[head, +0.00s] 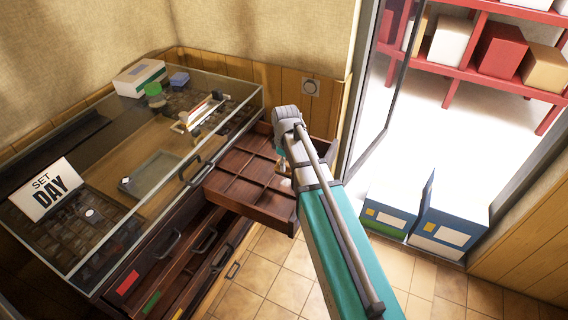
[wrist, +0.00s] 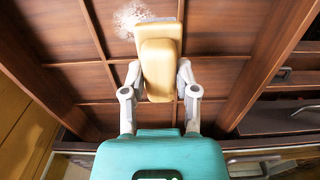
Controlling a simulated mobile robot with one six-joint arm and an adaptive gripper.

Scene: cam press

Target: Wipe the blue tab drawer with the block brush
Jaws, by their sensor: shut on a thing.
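My gripper (wrist: 158,82) is shut on the block brush (wrist: 158,62), a tan block with a paler strip at its far end, in the wrist view. The brush is over the inside of an open brown wooden drawer (head: 250,207), which is split by thin dividers into several compartments. A speckled white dusty patch (wrist: 132,17) lies on the drawer floor just beyond and left of the brush. I cannot tell whether the bristles touch the floor. No blue tab shows on this drawer; its front is partly hidden by my arm in the head view.
The drawer juts from a glass-topped cabinet (head: 130,195). Lower drawers carry a red tab (head: 127,283) and a green tab (head: 151,302). Blue-and-white boxes (head: 447,222) stand right, by the glass door (head: 385,75). Tiled floor is clear.

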